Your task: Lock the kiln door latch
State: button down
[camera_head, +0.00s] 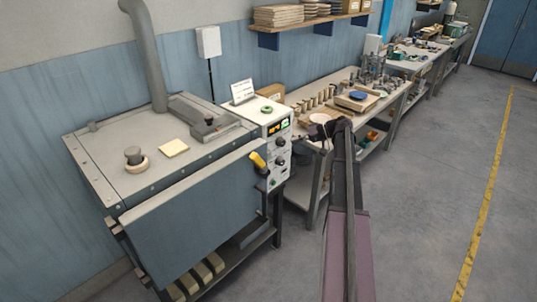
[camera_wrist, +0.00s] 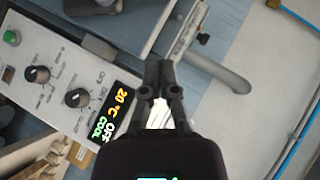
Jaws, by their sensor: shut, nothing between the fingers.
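The grey kiln (camera_head: 110,165) stands at the left in the head view, with its blue-grey door (camera_head: 195,228) on the front. The yellow latch handle (camera_head: 257,161) sits tilted at the door's upper right corner, beside the control panel (camera_head: 277,150). My gripper (camera_head: 314,133) is to the right of the panel, apart from the latch. In the wrist view my gripper (camera_wrist: 158,78) is shut and empty. I cannot make out the latch there.
The panel's display (camera_wrist: 112,108) reads 20 °C, OFF and COOL. A workbench (camera_head: 305,95) with pots and tools runs along the wall behind my gripper. A grey pipe (camera_head: 146,55) rises from the kiln. The floor (camera_head: 430,200) at the right is clear.

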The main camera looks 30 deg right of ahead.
aim_at(258, 163)
jog(key=s+a+f+b+x, duration=0.1)
jog(key=b+x, duration=0.4)
jog(key=x, duration=0.7)
jog(key=shift+s+a+b, duration=0.2)
jog(key=shift+s+b, duration=0.15)
jog(key=shift+s, duration=0.25)
jog(key=shift+f, duration=0.15)
jog(key=shift+a, duration=0.25)
jog(key=shift+d, duration=0.15)
jog(key=shift+s, duration=0.1)
